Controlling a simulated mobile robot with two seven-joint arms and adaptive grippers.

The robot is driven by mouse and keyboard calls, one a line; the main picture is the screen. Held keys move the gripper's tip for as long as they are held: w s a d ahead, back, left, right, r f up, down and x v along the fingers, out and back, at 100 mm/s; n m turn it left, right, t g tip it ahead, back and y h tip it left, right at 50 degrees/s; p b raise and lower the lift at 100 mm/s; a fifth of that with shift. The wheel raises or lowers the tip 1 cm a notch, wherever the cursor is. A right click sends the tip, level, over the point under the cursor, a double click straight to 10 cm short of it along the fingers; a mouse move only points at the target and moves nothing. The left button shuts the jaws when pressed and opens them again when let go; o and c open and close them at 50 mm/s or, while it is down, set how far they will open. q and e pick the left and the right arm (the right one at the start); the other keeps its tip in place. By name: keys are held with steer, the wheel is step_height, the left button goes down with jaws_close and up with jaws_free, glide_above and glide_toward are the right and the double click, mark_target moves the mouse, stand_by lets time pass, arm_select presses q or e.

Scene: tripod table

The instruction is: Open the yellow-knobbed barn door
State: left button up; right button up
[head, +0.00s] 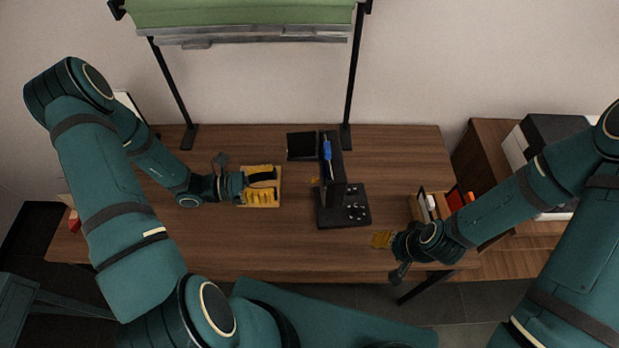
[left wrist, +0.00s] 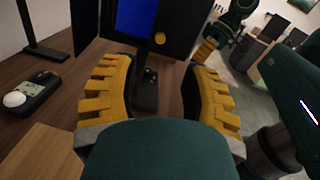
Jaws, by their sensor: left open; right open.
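A black fixture stands upright mid-table, with a blue part (head: 327,150) on top. In the left wrist view its blue face (left wrist: 136,20) shows beside a black door panel (left wrist: 178,20) that bears a yellow knob (left wrist: 159,38). The panel's exact angle is unclear. My left gripper (head: 276,186) is open and empty left of the fixture, apart from it. Its yellow fingers frame the knob's side in the left wrist view (left wrist: 160,70), with the knob beyond the tips. My right gripper (head: 381,239) is near the table's front edge, right of the fixture.
A wooden board (head: 250,204) lies under my left gripper. A meter with a white ball (left wrist: 30,95) lies on the table at left. A wooden box (head: 416,208) with bottles stands at right. A green backdrop (head: 240,14) hangs behind. The table's back right is clear.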

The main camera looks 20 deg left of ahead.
arm_select(q)
steer(key=x, duration=0.9)
steer(key=shift+d, duration=0.2)
jaws_close()
